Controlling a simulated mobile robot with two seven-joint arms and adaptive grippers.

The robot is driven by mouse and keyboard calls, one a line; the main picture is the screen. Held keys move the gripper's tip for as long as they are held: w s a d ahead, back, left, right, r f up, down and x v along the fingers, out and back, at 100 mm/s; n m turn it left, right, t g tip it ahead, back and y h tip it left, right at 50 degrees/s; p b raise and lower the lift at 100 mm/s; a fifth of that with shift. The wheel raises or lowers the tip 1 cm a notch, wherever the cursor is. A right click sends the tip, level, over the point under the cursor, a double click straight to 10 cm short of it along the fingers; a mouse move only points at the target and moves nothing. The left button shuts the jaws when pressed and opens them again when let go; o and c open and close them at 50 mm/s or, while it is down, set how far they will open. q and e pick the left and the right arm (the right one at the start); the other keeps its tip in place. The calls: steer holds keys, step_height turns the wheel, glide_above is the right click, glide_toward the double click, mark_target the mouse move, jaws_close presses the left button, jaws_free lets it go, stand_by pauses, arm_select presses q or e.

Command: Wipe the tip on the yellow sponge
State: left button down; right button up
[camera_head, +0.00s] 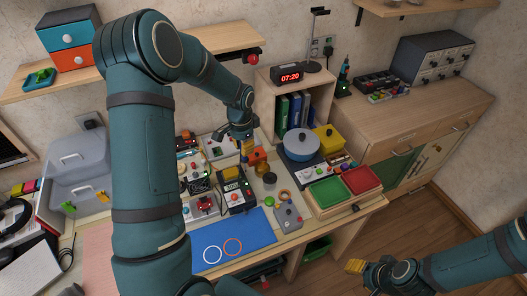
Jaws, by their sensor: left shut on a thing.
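My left gripper (247,148), with yellow fingers, is over the back middle of the workbench. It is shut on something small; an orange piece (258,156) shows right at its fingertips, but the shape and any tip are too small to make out. I cannot single out the yellow sponge for certain among the small items below and around the gripper. My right gripper (356,266), also with yellow fingers, hangs low in front of the bench at the lower right, away from everything. Whether its fingers are apart is unclear.
A blue mat (258,228) lies at the bench front. Meters and small devices crowd the bench middle. A blue pot (301,143), a yellow box (329,138), a green tray (328,192) and a red tray (361,180) stand to the right. A shelf overhangs the back.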

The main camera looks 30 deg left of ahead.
arm_select(q)
steer(key=s+a+r+m+p, duration=0.1)
steer(key=a+m+p, duration=0.15)
steer(key=a, duration=0.55)
steer(key=shift+f+b, duration=1.35)
steer(key=shift+f, duration=0.95)
arm_select(e)
steer(key=shift+d+r, duration=0.1)
steer(key=shift+r, duration=0.25)
arm_select(q)
steer(key=shift+r, duration=0.1)
arm_select(e)
steer(key=shift+f, duration=0.1)
arm_select(q)
steer(key=shift+f+b, duration=0.6)
steer(key=shift+f, duration=0.05)
arm_select(e)
steer(key=shift+f, duration=0.5)
arm_select(q)
steer(key=shift+w+d+b, duration=0.3)
steer(key=shift+w+d, duration=0.65)
steer(key=shift+w, duration=0.2)
arm_select(e)
steer(key=shift+f, duration=0.3)
